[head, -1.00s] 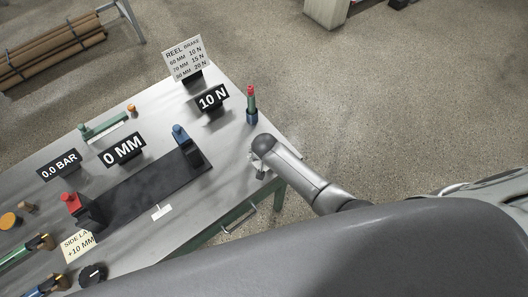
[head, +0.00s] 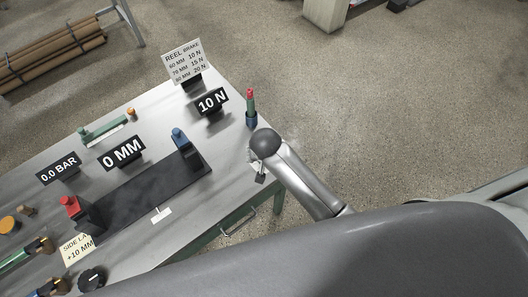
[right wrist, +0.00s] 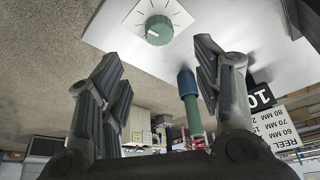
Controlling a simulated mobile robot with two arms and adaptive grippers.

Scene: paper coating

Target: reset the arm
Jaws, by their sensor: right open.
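My right arm comes in from the lower right in the head view, with its rounded grey joint (head: 265,143) over the table's right edge. Most of the right gripper is hidden there. In the right wrist view my right gripper (right wrist: 157,65) is open and empty, its dark fingers spread wide. A green dial knob (right wrist: 158,30) on a white plate shows beyond the fingers. A blue-green-red upright piece (right wrist: 188,88) shows near the right finger, not gripped; the head view shows it beside the arm joint (head: 251,106). My left gripper is not in view.
The grey table (head: 225,190) holds a 10 N sign (head: 211,101), a reel brake card (head: 185,62), a 0 MM sign (head: 121,152), a 0.0 BAR sign (head: 58,168) and a dark bed (head: 150,190) with red and blue end pieces. The floor to the right is open.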

